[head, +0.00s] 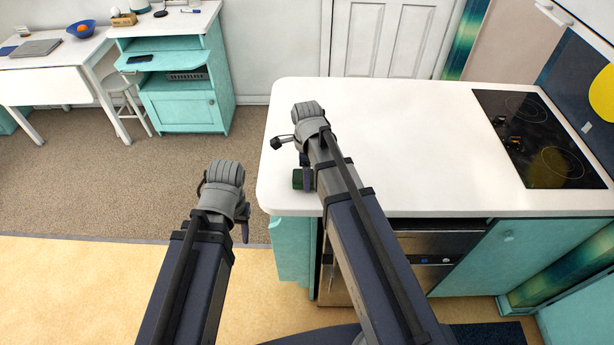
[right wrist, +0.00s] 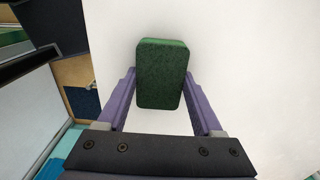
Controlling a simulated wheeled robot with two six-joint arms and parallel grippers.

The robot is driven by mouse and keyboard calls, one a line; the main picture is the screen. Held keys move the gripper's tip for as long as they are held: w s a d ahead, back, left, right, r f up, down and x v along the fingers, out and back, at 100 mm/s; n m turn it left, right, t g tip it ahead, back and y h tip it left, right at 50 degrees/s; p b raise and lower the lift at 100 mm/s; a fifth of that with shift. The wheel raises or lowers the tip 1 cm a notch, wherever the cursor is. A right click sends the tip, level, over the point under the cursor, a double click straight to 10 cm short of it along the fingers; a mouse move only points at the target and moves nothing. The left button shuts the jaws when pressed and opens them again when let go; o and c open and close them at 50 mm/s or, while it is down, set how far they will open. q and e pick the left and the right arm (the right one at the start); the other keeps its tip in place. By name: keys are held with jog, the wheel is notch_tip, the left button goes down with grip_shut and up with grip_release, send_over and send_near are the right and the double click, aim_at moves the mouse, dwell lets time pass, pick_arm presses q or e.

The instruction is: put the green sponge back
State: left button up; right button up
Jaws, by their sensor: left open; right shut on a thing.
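The green sponge (right wrist: 162,73) is held between the purple fingers of my right gripper (right wrist: 160,88) in the right wrist view, with white countertop behind it. In the head view the sponge (head: 297,180) shows as a small dark green block, partly hidden by my right arm, at the left front part of the white counter (head: 400,140). I cannot tell whether it touches the counter. My right gripper (head: 306,175) is mostly hidden there. My left gripper (head: 244,232) is open and empty, off the counter's left side, over the floor.
A black cooktop (head: 540,138) is set in the counter's right part. The middle of the counter is clear. A teal cabinet (head: 180,85) with shelves and a white table (head: 50,75) with a blue bowl (head: 81,29) stand at the back left.

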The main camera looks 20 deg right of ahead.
jog(key=shift+f, duration=0.25)
jog(key=o, duration=1.2)
jog(key=shift+r, duration=0.1)
notch_tip(320, 180, up, 12)
jog(key=p, duration=1.2)
jog(key=s+a+n, duration=0.5)
jog(key=s+n, duration=0.2)
jog(key=n, duration=0.5)
jog(key=s+a+n+h, duration=0.1)
jog(key=s+a+n, duration=0.4)
jog(key=n, duration=0.8)
jog(key=shift+s+a+r, duration=0.25)
jog(key=shift+s, duration=0.9)
